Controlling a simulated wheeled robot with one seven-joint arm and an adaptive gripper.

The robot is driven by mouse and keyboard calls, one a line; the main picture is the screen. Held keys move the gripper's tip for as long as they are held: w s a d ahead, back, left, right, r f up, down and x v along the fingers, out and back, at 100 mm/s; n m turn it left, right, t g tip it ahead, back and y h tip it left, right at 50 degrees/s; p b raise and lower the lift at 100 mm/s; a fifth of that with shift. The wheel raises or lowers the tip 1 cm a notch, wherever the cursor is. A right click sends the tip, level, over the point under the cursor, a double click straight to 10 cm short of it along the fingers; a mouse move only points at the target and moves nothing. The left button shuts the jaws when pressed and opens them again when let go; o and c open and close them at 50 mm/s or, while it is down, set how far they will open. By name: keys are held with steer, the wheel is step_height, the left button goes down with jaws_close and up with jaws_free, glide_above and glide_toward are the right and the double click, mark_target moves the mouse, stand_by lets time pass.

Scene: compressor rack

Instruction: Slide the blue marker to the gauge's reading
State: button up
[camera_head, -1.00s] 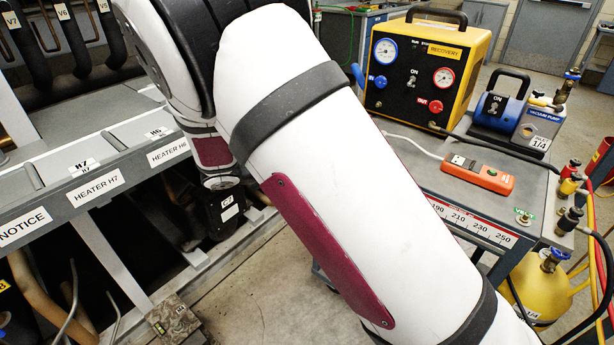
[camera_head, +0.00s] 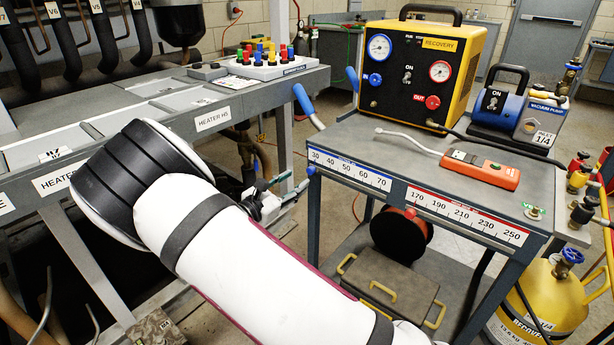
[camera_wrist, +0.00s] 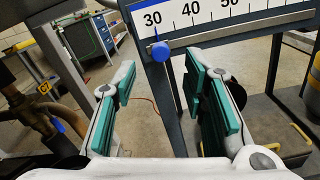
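The blue marker (camera_head: 311,171) is a small knob at the left end of the blue-edged scale (camera_head: 349,171) on the cart's front edge, left of the 30. The wrist view shows the marker (camera_wrist: 160,51) just below the 30 of the scale (camera_wrist: 222,18). The blue-rimmed gauge (camera_head: 380,47) is on the recovery unit; its needle is too small to read. My gripper (camera_wrist: 160,80) is open and empty, its green-padded fingers apart, with the marker appearing between and just beyond the fingertips. In the head view my gripper (camera_head: 272,190) is left of the marker, partly hidden.
A red-edged scale (camera_head: 466,217) continues to the right. On the cart top are the yellow recovery unit (camera_head: 476,55), an orange meter (camera_head: 481,170) and a vacuum pump (camera_head: 518,118). The compressor rack (camera_head: 165,105) is at left. Floor shows between rack and cart.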

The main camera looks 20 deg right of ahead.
mark_target(309, 171)
steer(key=b+x, duration=0.1)
steer(key=x, duration=0.5)
steer(key=shift+w+d, duration=0.2)
steer(key=shift+d, duration=0.05)
jaws_close()
